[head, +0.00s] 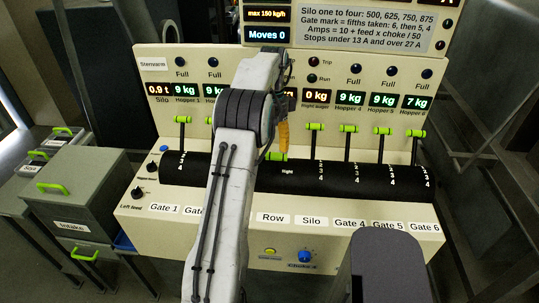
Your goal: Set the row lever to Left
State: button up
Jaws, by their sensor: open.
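The row lever's green handle (277,156) shows just right of my arm, above the label "Row" (273,217). It sits lower than the other lever handles. The word "Right" shows on the black drum beside it; the rest of this lever and any "Left" mark are hidden behind my arm. My gripper (283,136) shows only as an orange-yellow part just above the green handle. It is open. I cannot tell whether it touches the handle.
The silo lever (315,127) and Gate 4 lever (350,129) stand upright close to the right. Gate 5 and 6 levers are further right. A Gate 1 lever (182,120) stands left. A blue knob (305,256) is on the lower front. The display reads "Moves 0".

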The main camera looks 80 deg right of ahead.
aim_at(271, 154)
jog(key=shift+a+f+p, duration=0.2)
jog(key=shift+f+p, duration=1.1)
jog(key=shift+f, duration=1.3)
jog(key=shift+o, duration=0.2)
grip_shut()
